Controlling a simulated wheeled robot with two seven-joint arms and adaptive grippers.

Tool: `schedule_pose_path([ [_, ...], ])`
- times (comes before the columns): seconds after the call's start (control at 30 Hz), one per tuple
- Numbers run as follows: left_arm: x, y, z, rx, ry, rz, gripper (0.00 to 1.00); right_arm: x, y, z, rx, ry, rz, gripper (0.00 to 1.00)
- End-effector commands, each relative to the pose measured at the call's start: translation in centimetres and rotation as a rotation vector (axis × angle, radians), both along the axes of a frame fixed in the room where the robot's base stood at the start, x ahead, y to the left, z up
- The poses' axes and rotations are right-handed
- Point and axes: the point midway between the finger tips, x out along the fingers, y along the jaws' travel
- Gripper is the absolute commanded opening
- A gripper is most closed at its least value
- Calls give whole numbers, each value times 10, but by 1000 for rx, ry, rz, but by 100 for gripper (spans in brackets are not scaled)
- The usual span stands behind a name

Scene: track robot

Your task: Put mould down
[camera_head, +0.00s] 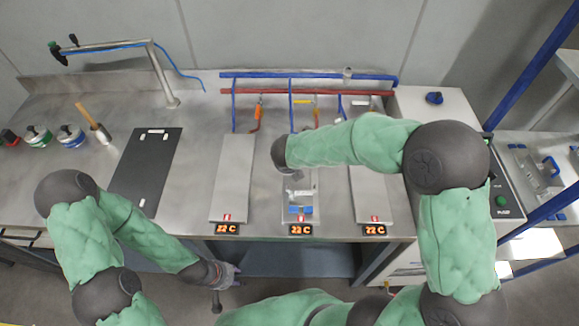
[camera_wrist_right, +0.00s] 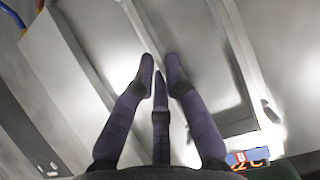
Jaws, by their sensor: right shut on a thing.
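The mould appears as a grey metal piece (camera_head: 299,194) over the middle heating plate (camera_head: 298,166), partly hidden by my right wrist. In the right wrist view its pale ridged metal (camera_wrist_right: 208,70) lies between and beyond the dark fingers. My right gripper (camera_wrist_right: 160,72) is shut on it, with the fingertips close together. The grip itself is mostly hidden in the head view. I cannot tell whether the mould touches the plate. My left gripper (camera_head: 226,276) hangs in front of the table's front edge, left of the plates; its finger opening is unclear.
Grey plates flank the middle one, at left (camera_head: 232,178) and right (camera_head: 369,192). Displays along the front edge read 22 C. A black mat (camera_head: 146,172), tap (camera_head: 160,75) and several jars stand left. Blue and red pipes (camera_head: 310,76) run behind. A side bench (camera_head: 540,165) stands right.

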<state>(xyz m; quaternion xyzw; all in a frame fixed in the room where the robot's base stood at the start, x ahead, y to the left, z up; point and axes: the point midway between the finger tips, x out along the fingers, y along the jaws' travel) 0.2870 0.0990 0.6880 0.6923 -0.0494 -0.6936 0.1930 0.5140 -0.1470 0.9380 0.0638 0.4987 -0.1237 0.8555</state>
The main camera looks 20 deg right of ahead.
Motion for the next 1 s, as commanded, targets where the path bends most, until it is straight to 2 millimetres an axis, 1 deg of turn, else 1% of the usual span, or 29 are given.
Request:
schedule_pose_path([
  [0.03, 0, 0, -6, 0, 0, 0, 40, 2, -1, -6, 0, -6, -1, 0],
  [0.07, 0, 0, -7, 0, 0, 0, 40, 2, -1, -7, 0, -7, -1, 0],
  [0.43, 0, 0, -7, 0, 0, 0, 40, 2, -1, -8, 0, -7, -1, 0],
  [0.47, 0, 0, -7, 0, 0, 0, 40, 1, -1, -10, 0, -2, -1, 18],
  [0.5, 0, 0, -6, 0, 0, 0, 40, 1, -1, -10, 0, -2, -1, 30],
  [0.53, 0, 0, -6, 0, 0, 0, 40, 1, -1, -10, 0, -3, -1, 36],
  [0.87, 0, 0, -6, 0, 0, 0, 40, 1, 0, -9, 0, -3, -1, 36],
  [1.0, 0, 0, -1, 0, 0, 0, 40, -2, 1, 0, 0, -4, 0, 36],
])
